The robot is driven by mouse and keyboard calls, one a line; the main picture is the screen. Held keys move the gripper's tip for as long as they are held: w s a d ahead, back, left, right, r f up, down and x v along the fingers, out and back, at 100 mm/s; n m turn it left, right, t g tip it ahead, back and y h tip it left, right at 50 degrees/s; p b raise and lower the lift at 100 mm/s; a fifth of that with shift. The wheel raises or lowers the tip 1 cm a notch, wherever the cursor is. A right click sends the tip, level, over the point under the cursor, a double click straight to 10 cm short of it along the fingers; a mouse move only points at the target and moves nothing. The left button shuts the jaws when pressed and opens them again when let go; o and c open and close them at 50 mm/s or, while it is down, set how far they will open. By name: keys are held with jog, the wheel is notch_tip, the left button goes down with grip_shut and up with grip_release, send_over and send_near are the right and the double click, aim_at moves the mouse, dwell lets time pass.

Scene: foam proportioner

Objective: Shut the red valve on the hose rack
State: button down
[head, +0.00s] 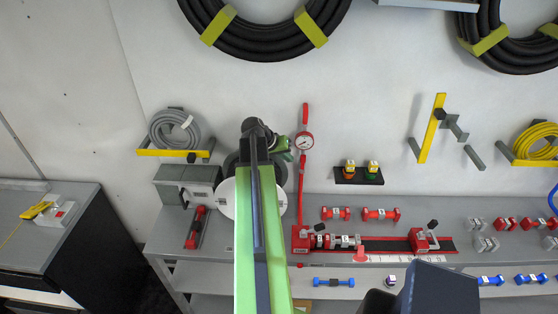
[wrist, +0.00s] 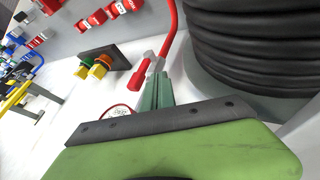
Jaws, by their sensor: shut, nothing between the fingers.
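A red lever (wrist: 140,88) with a grey fitting (wrist: 151,58) sits at the end of a red hose (wrist: 171,30) in the wrist view; it looks like the red valve. In the head view the red hose (head: 300,190) runs up the wall to a round white gauge (head: 304,141), with a red upright piece (head: 305,113) above it. My gripper (head: 287,150) is shut and empty, just left of the gauge and hose. In the wrist view its green fingers (wrist: 157,90) are together beside the red lever; I cannot tell whether they touch it. The gauge is partly hidden behind my gripper there.
A black coiled hose (wrist: 250,45) is close on the right in the wrist view. A small black shelf (head: 358,176) with orange and green fittings is right of the hose. The bench below holds a red rig (head: 375,244) and several dumbbells.

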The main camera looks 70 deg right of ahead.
aim_at(302, 157)
jog(key=shift+s+d+r, duration=0.1)
jog(key=shift+s+d, duration=0.1)
jog(key=shift+s, duration=0.35)
jog(key=shift+s+d+r, duration=0.1)
jog(key=shift+s+d, duration=0.05)
jog(key=shift+s, duration=0.4)
jog(key=shift+s, duration=0.1)
jog(key=shift+s+d+r+p, duration=0.15)
jog(key=shift+s+d+p, duration=0.1)
jog(key=shift+s, duration=0.3)
jog(key=shift+s+d+r+p, duration=0.1)
jog(key=shift+s+d+r, duration=0.1)
jog(key=shift+s, duration=0.3)
jog(key=shift+w, duration=0.1)
